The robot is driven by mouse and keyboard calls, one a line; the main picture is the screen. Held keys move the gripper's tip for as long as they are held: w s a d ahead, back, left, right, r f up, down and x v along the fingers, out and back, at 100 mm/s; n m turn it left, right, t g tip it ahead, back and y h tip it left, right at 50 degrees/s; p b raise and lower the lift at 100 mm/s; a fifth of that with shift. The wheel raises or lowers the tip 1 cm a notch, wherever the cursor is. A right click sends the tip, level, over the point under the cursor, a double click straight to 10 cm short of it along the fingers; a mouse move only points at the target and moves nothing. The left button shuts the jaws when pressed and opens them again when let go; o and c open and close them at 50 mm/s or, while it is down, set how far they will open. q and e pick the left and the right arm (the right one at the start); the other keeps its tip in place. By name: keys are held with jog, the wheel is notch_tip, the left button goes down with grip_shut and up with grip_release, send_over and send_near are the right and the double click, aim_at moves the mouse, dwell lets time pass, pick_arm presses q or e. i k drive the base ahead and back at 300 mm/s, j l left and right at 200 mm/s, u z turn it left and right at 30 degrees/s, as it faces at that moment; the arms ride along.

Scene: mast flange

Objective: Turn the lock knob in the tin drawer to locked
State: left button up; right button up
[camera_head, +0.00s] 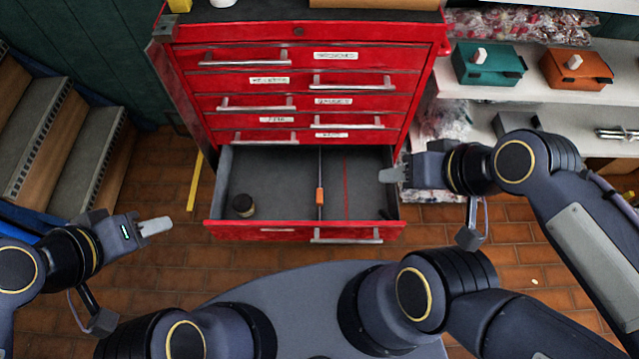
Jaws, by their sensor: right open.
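The red tool cabinet's bottom drawer (268,170) is pulled open and shows a grey floor. A thin rod runs front to back in it, with an orange piece (320,196) on it; whether this is the lock knob I cannot tell. A small dark thing (385,213) lies by the drawer's front right corner, too small to make out. My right gripper (389,174) is open over the drawer's right edge, apart from the orange piece. My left gripper (157,227) is left of the drawer, over the floor; its jaw opening is unclear.
A dark jar (243,205) stands in the drawer's front left. The closed drawers (300,80) above have bar handles. Shelves at right hold a teal box (487,64) and an orange box (575,68). Steps (75,150) stand at left. A yellow bar (195,181) is beside the cabinet.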

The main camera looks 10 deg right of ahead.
aim_at(385, 217)
jog(key=z, duration=1.4)
jog(key=i+l+u, duration=0.1)
jog(key=u, duration=0.35)
jog(key=i+l+u, duration=0.1)
jog(key=u, duration=0.4)
jog(key=l+u, duration=0.2)
jog(key=u, duration=0.25)
jog(key=i+l, duration=0.05)
